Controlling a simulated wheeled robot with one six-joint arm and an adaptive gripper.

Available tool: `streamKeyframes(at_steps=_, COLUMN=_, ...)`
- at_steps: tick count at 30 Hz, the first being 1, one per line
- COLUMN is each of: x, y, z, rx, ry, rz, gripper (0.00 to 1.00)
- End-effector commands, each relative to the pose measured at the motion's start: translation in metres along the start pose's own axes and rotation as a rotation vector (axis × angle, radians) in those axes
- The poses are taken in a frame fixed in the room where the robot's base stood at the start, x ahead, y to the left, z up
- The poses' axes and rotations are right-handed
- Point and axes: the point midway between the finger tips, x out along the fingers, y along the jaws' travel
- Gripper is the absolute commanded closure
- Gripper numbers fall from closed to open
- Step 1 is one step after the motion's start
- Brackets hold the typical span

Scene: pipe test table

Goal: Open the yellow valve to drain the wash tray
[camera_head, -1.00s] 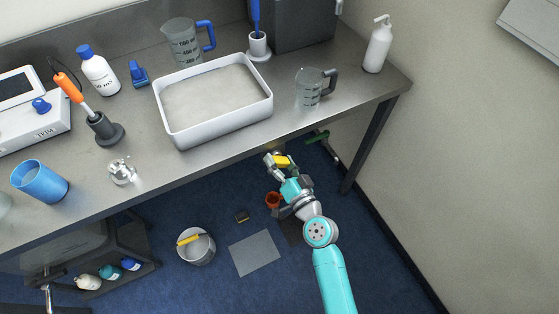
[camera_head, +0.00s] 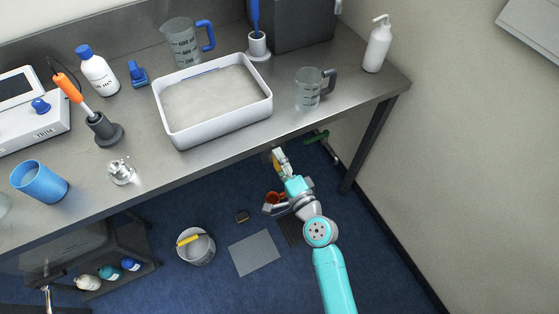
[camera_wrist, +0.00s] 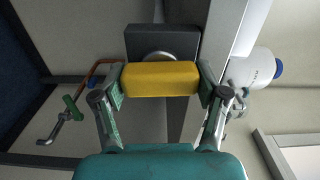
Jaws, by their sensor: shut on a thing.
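The yellow valve handle (camera_wrist: 160,78) is a short block in the wrist view, in front of a round metal part and a dark block. My gripper (camera_wrist: 162,82) is shut on it, one finger at each end. In the head view my gripper (camera_head: 279,157) is below the table's front edge, and only a sliver of the yellow handle (camera_head: 276,164) shows beside it. The white wash tray (camera_head: 222,127) stands on the table above, with a greyish, level surface inside. The valve body and its outlet are mostly hidden.
A green handle (camera_head: 317,136) sits under the table to the right; it also shows in the wrist view (camera_wrist: 72,107) near a pipe. A table leg (camera_head: 363,150) stands further right. A grey bucket (camera_head: 201,248) and a grey mat (camera_head: 254,252) are on the blue floor.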

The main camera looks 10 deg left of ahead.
Motion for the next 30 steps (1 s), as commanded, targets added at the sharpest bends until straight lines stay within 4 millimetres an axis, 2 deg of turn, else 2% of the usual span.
streamKeyframes(at_steps=20, x=0.0, y=0.0004, z=-0.0011, rx=0.068, ry=0.003, rz=0.0, gripper=0.62)
streamKeyframes(at_steps=21, x=0.0, y=0.0004, z=-0.0012, rx=0.068, ry=0.003, rz=0.0, gripper=0.25)
streamKeyframes(at_steps=24, x=0.0, y=0.0004, z=-0.001, rx=0.068, ry=0.003, rz=0.0, gripper=0.02)
streamKeyframes(at_steps=30, x=0.0, y=0.0004, z=-0.0005, rx=0.067, ry=0.002, rz=0.0, gripper=0.02)
